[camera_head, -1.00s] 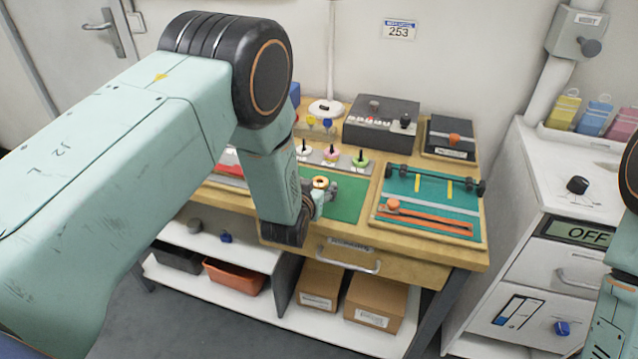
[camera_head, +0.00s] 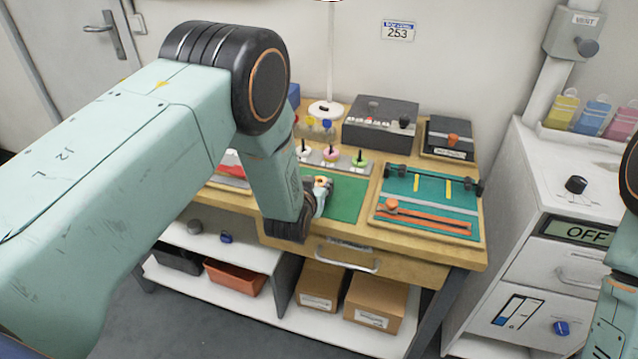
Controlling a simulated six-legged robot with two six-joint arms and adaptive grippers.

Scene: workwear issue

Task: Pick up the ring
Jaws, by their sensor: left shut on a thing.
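The ring (camera_head: 321,181) is a small orange ring over the green mat (camera_head: 348,199) on the wooden workbench. My left arm comes in from the left, and its gripper (camera_head: 322,184) is shut on the ring. The gripper and wrist hide part of the ring, and I cannot tell whether it touches the mat. Of my right arm only links show at the right edge; its gripper is out of view.
A peg rack (camera_head: 334,160) with several pegs stands just behind the mat. A teal board (camera_head: 430,200) with an orange knob and bars lies to the right. A dark control box (camera_head: 381,126) stands at the back. The mat's right part is clear.

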